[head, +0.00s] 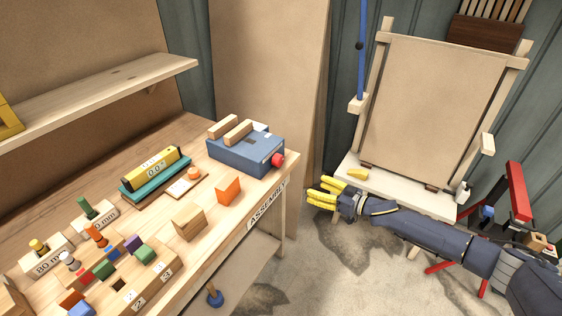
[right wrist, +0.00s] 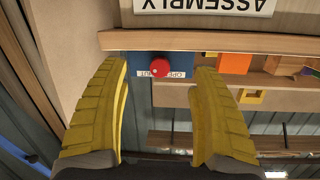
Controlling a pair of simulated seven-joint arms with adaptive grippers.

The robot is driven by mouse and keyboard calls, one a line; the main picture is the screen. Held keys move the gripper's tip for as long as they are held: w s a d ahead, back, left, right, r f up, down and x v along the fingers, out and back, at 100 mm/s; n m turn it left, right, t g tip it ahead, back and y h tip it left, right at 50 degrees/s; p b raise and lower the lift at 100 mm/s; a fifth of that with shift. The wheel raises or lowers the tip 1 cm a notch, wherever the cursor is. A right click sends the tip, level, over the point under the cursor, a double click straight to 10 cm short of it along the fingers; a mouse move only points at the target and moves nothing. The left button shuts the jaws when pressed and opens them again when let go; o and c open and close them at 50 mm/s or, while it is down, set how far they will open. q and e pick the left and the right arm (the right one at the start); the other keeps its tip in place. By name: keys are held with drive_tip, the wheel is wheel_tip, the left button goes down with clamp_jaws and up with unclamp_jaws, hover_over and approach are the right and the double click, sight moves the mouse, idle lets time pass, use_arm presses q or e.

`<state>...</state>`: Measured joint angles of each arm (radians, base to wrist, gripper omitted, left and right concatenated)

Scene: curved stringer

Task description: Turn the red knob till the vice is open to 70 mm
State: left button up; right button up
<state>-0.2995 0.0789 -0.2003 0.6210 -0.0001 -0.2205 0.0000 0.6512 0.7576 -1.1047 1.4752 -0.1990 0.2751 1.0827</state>
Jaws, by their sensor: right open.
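The blue vice (head: 240,156) stands at the far right corner of the wooden bench in the head view, with two wooden jaws (head: 238,132) on top and a gap between them. Its red knob (head: 278,160) is on the right side. My right gripper (head: 322,193) is open and empty, to the right of the bench and apart from the knob. In the right wrist view the red knob (right wrist: 160,69) shows between and beyond the open yellow fingers, with a partly hidden label beside it. My left gripper is in neither view.
The bench (head: 215,215) also holds a yellow level gauge (head: 155,161) on a teal base, an orange block (head: 228,190), a wooden block (head: 189,222) and several coloured pegs and blocks. An easel-like board (head: 435,110) stands behind my right arm. The floor between is clear.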

wheel_tip(320, 180, up, 4)
drive_tip(key=w+d+y, duration=0.1)
drive_tip(key=d+y, duration=0.1)
drive_tip(key=d, duration=0.1)
approach(281, 161)
drive_tip(key=shift+n, duration=0.3)
drive_tip(key=x, duration=1)
drive_tip(key=shift+w+f, duration=0.15)
drive_tip(key=shift+w, duration=0.05)
drive_tip(key=shift+o, duration=0.2)
drive_tip(key=c, duration=1.3)
